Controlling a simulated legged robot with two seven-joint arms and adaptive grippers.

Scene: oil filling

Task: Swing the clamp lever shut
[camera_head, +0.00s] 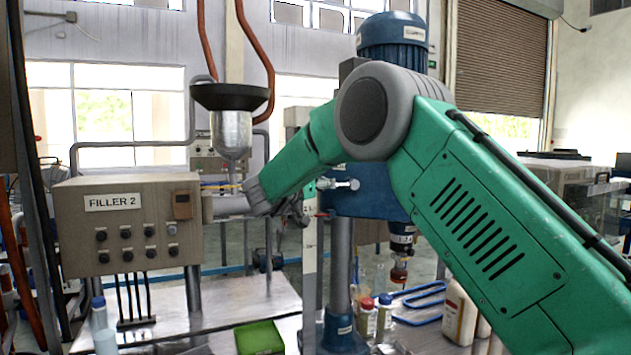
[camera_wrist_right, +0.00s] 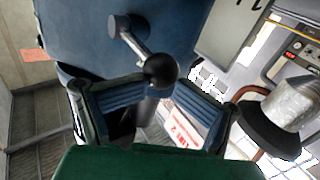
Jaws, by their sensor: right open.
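The clamp lever (camera_wrist_right: 137,45) shows in the right wrist view as a short metal rod on a blue machine body (camera_wrist_right: 75,30), ending in a dark ball knob (camera_wrist_right: 161,70). My right gripper (camera_wrist_right: 160,100) is open, with its two blue-padded fingers on either side of the knob's near side. I cannot tell whether either finger touches it. In the head view, my right gripper (camera_head: 297,208) is small and partly hidden by my green arm. A pale metal fitting (camera_head: 340,184) shows beside it on the blue body; I cannot tell if it belongs to the lever. My left gripper is out of view.
The grey FILLER 2 control box (camera_head: 127,228) stands left of my gripper. A metal funnel (camera_head: 232,130) hangs above. Bottles with coloured caps (camera_head: 375,315), a green tray (camera_head: 259,337) and a white jug (camera_head: 459,312) stand low on the bench.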

